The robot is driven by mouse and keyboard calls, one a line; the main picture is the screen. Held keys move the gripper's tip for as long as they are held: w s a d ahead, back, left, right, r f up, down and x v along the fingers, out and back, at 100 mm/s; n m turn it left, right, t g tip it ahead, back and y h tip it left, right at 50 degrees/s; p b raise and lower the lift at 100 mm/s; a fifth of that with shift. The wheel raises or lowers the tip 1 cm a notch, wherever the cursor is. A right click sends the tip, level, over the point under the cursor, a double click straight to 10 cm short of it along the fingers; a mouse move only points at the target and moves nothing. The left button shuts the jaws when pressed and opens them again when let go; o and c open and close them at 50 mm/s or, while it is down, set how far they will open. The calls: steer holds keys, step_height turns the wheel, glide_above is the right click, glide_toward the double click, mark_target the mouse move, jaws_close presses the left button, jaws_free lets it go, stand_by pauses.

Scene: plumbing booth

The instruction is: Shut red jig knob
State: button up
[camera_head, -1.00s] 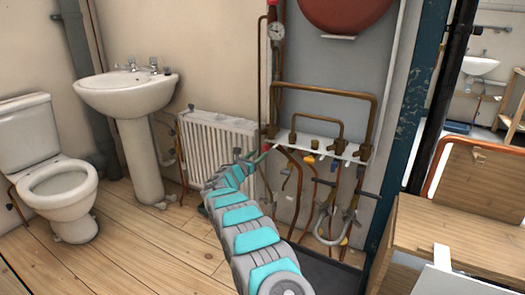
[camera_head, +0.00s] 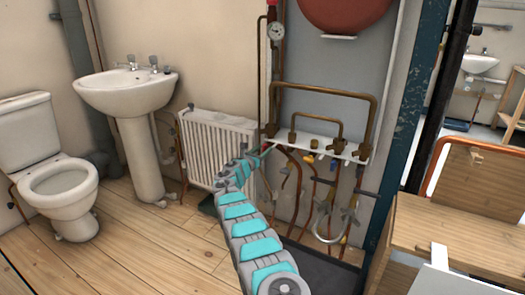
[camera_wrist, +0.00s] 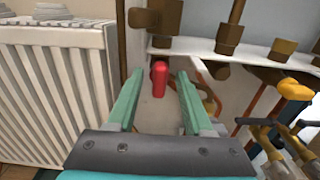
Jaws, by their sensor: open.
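The red jig knob (camera_wrist: 158,78) shows in the wrist view under the white manifold shelf, just ahead of the gap between my fingers. It looks upright, with a rounded head toward the top. My gripper (camera_wrist: 157,98) is open, with one green finger on each side of the line to the knob. The fingers look apart from it. In the head view my gripper (camera_head: 264,151) is at the left end of the manifold plate, beside the radiator. The knob itself cannot be made out clearly there.
A white radiator (camera_head: 215,145) stands close on the left of my gripper. Brass fittings and copper pipes (camera_wrist: 229,35) sit above and right. Yellow-handled valves (camera_wrist: 294,89) and hanging pipes crowd the lower right. The wooden floor (camera_head: 150,235) is mostly clear.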

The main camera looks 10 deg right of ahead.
jaws_close()
stand_by(0.3)
